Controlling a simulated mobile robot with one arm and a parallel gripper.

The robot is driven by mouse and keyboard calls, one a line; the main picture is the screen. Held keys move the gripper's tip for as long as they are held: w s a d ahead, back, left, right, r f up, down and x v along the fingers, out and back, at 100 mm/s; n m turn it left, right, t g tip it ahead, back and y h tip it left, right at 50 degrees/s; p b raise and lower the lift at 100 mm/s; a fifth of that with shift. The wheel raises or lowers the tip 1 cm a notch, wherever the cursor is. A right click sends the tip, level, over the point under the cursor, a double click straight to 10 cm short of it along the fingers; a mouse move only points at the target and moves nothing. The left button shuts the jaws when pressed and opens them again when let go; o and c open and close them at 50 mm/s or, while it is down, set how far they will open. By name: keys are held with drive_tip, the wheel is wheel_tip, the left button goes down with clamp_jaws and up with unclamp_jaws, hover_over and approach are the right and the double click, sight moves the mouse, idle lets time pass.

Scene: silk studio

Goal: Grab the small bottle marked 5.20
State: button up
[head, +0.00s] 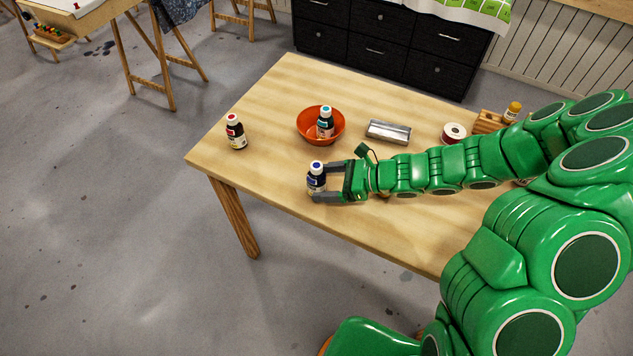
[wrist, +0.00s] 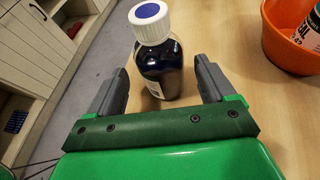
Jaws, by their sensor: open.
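A small dark bottle with a white and blue cap (head: 316,180) stands upright near the front edge of the table. My gripper (head: 322,182) is open around it, one finger on each side. In the wrist view the same blue-capped bottle (wrist: 165,72) stands between the open fingers, with gaps at both sides. Its label is mostly turned away and I cannot read a number. A red-capped bottle (head: 236,138) stands at the table's left. A teal-capped bottle (head: 325,127) stands in the orange bowl. I cannot tell which bottle is marked 5.20.
The orange bowl (head: 304,131) is behind my gripper, and it also shows at the right of the wrist view (wrist: 282,52). A metal tray (head: 388,132), a white and red roll (head: 454,134) and a wooden block holder (head: 487,122) are farther right.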

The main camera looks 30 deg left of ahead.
sight(311, 182)
drive_tip(key=shift+x, duration=2.3)
drive_tip(key=c, duration=1.1)
drive_tip(key=shift+w+r, duration=0.1)
drive_tip(key=shift+r, duration=5)
